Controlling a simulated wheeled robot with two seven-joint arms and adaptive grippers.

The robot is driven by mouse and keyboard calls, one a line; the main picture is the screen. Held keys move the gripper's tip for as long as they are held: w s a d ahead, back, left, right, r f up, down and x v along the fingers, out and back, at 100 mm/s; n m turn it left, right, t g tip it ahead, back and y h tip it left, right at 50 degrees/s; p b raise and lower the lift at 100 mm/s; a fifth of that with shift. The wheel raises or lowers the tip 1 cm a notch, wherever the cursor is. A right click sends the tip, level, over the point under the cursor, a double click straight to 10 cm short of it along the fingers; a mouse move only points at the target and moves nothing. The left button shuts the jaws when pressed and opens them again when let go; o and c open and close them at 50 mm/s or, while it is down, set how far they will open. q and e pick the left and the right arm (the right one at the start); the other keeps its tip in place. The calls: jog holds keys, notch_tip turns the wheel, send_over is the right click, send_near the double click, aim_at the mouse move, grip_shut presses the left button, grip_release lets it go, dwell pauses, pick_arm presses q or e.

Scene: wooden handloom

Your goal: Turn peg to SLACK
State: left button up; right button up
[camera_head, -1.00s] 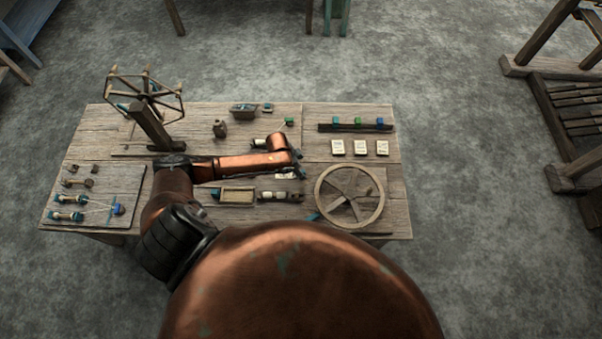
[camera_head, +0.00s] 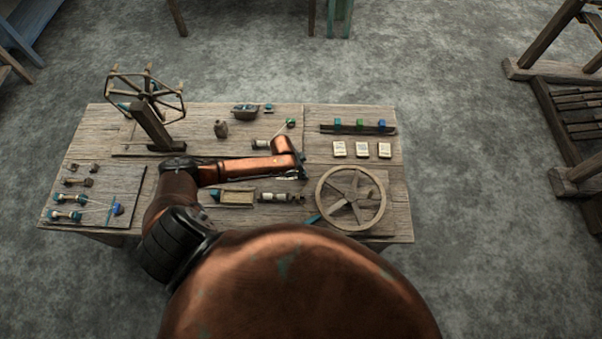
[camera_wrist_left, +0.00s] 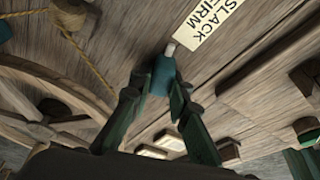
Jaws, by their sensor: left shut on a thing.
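In the left wrist view a teal peg (camera_wrist_left: 163,76) with a pale tip stands between the two fingers of my left gripper (camera_wrist_left: 158,88), which is shut on it. The pale tip points up the picture beside the left end of a cream label (camera_wrist_left: 207,28) reading SLACK and FIRM. I cannot tell which word the tip marks. In the head view my left gripper (camera_head: 299,171) is over the table just above the spoked wheel (camera_head: 323,203); my own arm hides the peg and label there. My right gripper is not in view.
The wheel also shows at the left of the wrist view (camera_wrist_left: 50,82), with a rope (camera_wrist_left: 83,62) beside it. On the table (camera_head: 90,135) stand a reel frame (camera_head: 150,125), a rack of coloured pegs (camera_head: 345,129) and several white cards. A board with bobbins (camera_head: 130,185) lies at left.

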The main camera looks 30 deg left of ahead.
pick_arm(q)
jog(key=shift+s+a+f, duration=0.2)
jog(key=shift+s+f, duration=0.05)
jog(key=shift+c, duration=0.3)
jog(key=m+b, duration=0.1)
jog(key=m, duration=0.1)
jog(key=m+g+b, duration=0.1)
jog(key=m, duration=0.1)
jog(key=shift+a+f+h+b, duration=0.15)
jog(key=shift+f+h+b, duration=0.1)
jog(key=shift+h+b, duration=0.05)
jog(key=shift+s+m+g+b, duration=0.1)
jog(key=shift+m+g+b, duration=0.3)
jog(key=shift+m+b, duration=0.6)
jog(key=shift+s+r+m, duration=0.1)
jog(key=shift+m, duration=0.8)
jog(key=o, duration=0.9)
jog(key=shift+a, duration=0.1)
jog(key=shift+c, duration=0.2)
jog(key=shift+o, duration=0.4)
jog(key=shift+r+h, duration=0.1)
jog(key=shift+h, duration=0.2)
